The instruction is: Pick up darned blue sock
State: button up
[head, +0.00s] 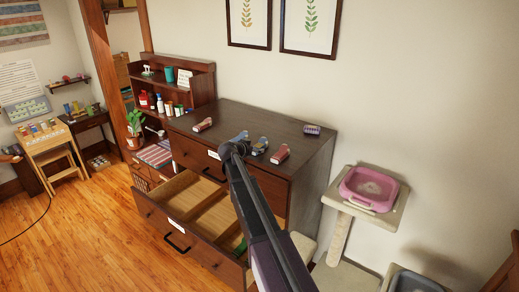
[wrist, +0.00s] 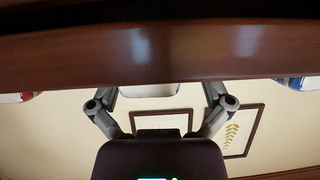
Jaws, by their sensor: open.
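Several rolled socks lie on the dark dresser top in the head view. One blue-grey sock (head: 240,136) lies just behind my gripper, and a blue sock with a yellowish part (head: 260,145) lies to its right. I cannot tell which is the darned one. My gripper (head: 233,149) is at the dresser's front edge, partly covering that area. In the wrist view, my gripper (wrist: 160,90) has its fingers apart, with nothing visibly held. A pale piece with a dark blue edge (wrist: 150,90) shows between them beyond the brown edge.
Red socks lie left (head: 203,125) and right (head: 280,154), and a purple patterned one (head: 312,130) at the back. A pink litter tray (head: 369,189) sits on a stand at right. Wooden floor lies clear at left.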

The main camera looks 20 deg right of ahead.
aim_at(255, 147)
jog(key=shift+d, duration=0.1)
dwell(0.5)
jog(key=c, duration=0.8)
jog(key=shift+c, duration=0.2)
jog(key=shift+r, duration=0.15)
notch_tip(255, 147, up, 4)
jog(key=p, duration=0.4)
jog(key=shift+f, duration=0.25)
jog(key=s+a+r+p, duration=0.1)
jog(key=s+a, duration=0.2)
jog(key=s, duration=1.2)
jog(key=shift+s, duration=0.35)
jog(key=shift+a, duration=0.1)
